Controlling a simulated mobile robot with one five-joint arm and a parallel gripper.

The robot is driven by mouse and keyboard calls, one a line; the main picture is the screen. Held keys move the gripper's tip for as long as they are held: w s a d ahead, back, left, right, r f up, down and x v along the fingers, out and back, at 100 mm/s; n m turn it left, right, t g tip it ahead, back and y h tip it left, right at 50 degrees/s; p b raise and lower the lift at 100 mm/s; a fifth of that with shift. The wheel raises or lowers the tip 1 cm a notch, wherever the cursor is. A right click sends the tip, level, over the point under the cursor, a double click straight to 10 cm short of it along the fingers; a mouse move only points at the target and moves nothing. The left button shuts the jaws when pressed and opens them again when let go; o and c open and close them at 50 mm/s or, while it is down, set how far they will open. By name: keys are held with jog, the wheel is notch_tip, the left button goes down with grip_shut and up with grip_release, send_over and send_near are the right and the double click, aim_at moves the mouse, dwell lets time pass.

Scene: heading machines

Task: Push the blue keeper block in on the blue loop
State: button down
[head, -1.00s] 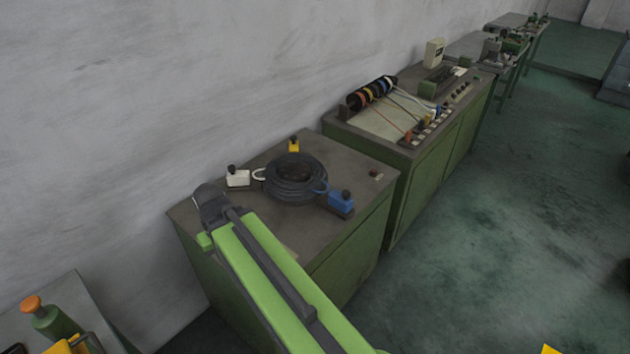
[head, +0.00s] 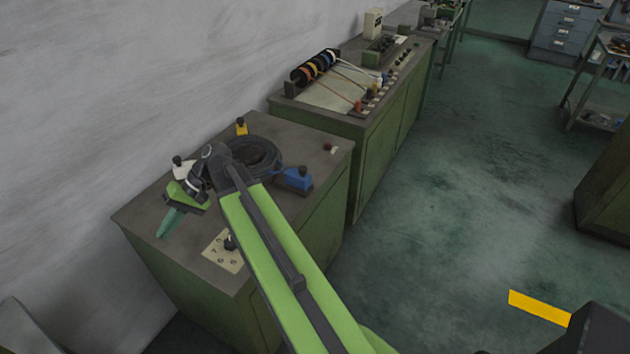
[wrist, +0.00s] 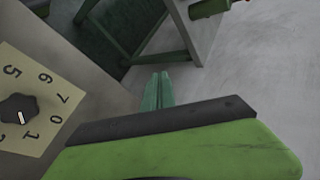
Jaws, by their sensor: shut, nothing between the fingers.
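The blue keeper block (head: 296,179) with a black knob sits on the right part of the near cabinet top in the head view. The blue loop reaches toward it from the dark coil (head: 262,152); it is small and I cannot tell how it sits against the block. My gripper (head: 168,222) is shut and empty over the left part of the cabinet top, away from the blue block, with the coil between them. In the wrist view its green fingers (wrist: 157,92) are together, pointing past the cabinet edge. My arm hides part of the coil.
A white block (head: 182,168) and a yellow block (head: 241,127) stand around the coil. A numbered dial plate (head: 222,250) lies near the cabinet's front; it also shows in the wrist view (wrist: 38,100). A wall runs behind. Open floor (head: 430,200) lies right.

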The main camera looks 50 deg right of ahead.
jog(key=s+d+f+m+t+y+b, duration=0.1)
jog(key=d+m+t+b, duration=0.2)
jog(key=d, duration=0.8)
jog(key=s+d+m+t+b, duration=0.1)
jog(key=d+t+b, duration=0.25)
jog(key=d, duration=0.65)
jog(key=s+d+f+m+t+y+b, duration=0.1)
jog(key=s+d+m+t+b, duration=0.2)
jog(key=d, duration=0.8)
jog(key=s+d+f+m+t+h+b, duration=0.2)
jog(key=s+d+t+h+b, duration=0.15)
jog(key=s+d, duration=0.6)
jog(key=s+d+f+m+t+h+b, duration=0.15)
jog(key=s+d+b, duration=0.25)
jog(key=s+d, duration=0.55)
send_near(298, 175)
jog(key=w+a+r, duration=0.1)
jog(key=w+r, duration=0.1)
jog(key=w, duration=0.2)
jog(key=shift+s+a+r+b, duration=0.1)
jog(key=shift+s+r+b, duration=0.1)
jog(key=shift+b, duration=0.2)
